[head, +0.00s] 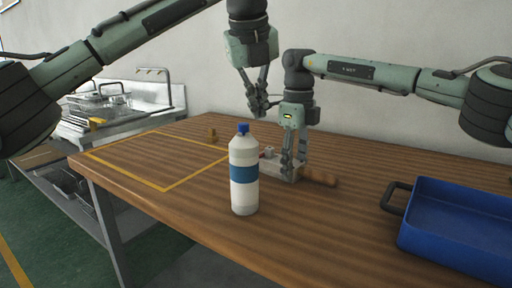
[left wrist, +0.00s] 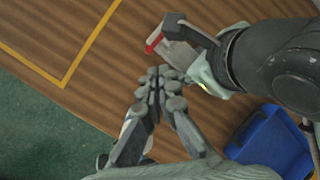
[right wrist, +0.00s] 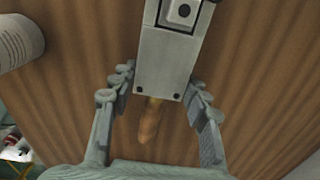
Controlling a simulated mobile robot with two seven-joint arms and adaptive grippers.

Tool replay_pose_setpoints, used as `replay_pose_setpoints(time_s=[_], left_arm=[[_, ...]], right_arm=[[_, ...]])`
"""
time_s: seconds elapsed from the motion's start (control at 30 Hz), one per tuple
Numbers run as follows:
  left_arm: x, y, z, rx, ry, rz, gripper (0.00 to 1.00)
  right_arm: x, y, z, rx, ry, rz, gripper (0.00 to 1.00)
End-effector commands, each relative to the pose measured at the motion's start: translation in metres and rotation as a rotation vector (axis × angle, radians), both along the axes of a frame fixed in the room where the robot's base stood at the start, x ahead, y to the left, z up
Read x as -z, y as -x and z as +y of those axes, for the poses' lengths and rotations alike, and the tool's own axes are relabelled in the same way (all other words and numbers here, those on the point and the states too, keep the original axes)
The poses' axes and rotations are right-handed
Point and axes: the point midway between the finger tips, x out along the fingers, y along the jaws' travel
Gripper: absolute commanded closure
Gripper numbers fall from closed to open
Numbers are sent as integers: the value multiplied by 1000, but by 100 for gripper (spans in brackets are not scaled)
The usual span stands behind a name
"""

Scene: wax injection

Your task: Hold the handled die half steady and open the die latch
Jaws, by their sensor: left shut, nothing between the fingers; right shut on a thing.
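The metal die (head: 291,173) lies on the wooden table, with its brown wooden handle (head: 320,177) pointing right in the head view. In the right wrist view it is a grey block (right wrist: 163,68) with a square fitting (right wrist: 183,12) on top and the handle (right wrist: 150,122) below. My right gripper (head: 293,170) is shut on the handled die half, one finger at each side (right wrist: 160,88). A red part (left wrist: 154,40), perhaps the latch, shows at the die's end in the left wrist view. My left gripper (head: 258,108) is shut and empty, above the die and apart from it (left wrist: 160,80).
A white bottle (head: 244,190) with a blue cap stands in front of the die. A blue tray (head: 455,235) is at the right. The table front is clear.

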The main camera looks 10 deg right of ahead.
Motion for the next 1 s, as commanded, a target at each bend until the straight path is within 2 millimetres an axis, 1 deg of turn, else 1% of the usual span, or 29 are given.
replay_pose_setpoints(time_s=[0.03, 0.1, 0.2, 0.53, 0.63, 0.77, 1.0], left_arm=[[2, 6, -2, 44, -76, -1, 100], [4, 11, -1, 91, -151, 2, 100], [6, 15, 1, 124, -204, 8, 100], [7, 16, 1, 131, -212, 9, 100], [12, 14, 1, 130, -212, 10, 100], [27, 8, 1, 130, -211, 11, 100], [69, -9, 2, 129, -210, 11, 100]], right_arm=[[0, 0, 0, 1, 0, -1, 100], [0, 0, 0, 1, 0, -1, 100], [0, 0, -1, 1, 0, -1, 100], [0, 0, -1, 2, 0, -1, 100], [0, 0, -1, 2, 0, -1, 100], [0, 0, -1, 1, 0, -1, 100], [-1, 0, -1, 1, 0, -1, 100]])
